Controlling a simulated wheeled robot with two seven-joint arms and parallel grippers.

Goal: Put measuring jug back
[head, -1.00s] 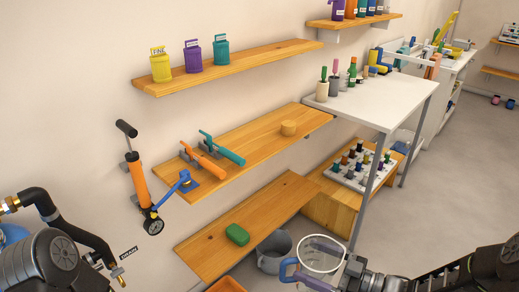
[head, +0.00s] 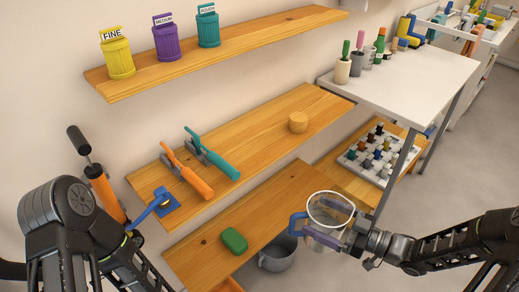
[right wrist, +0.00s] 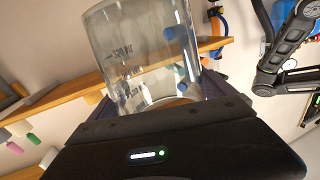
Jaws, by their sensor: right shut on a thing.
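The measuring jug (head: 322,232) is clear, with a round pale rim and a blue handle on its left side. My right gripper (head: 352,238) is shut on the jug from the right and holds it near the right end of the lower wooden shelf (head: 205,246). In the right wrist view the clear jug (right wrist: 148,50) rises between the fingers, with printed marks on its wall. I cannot tell whether its base touches anything. My left arm shows at the left edge of the head view, but its gripper does not show.
A green block (head: 234,240) lies on the lower shelf, with a grey bucket (head: 277,256) below.

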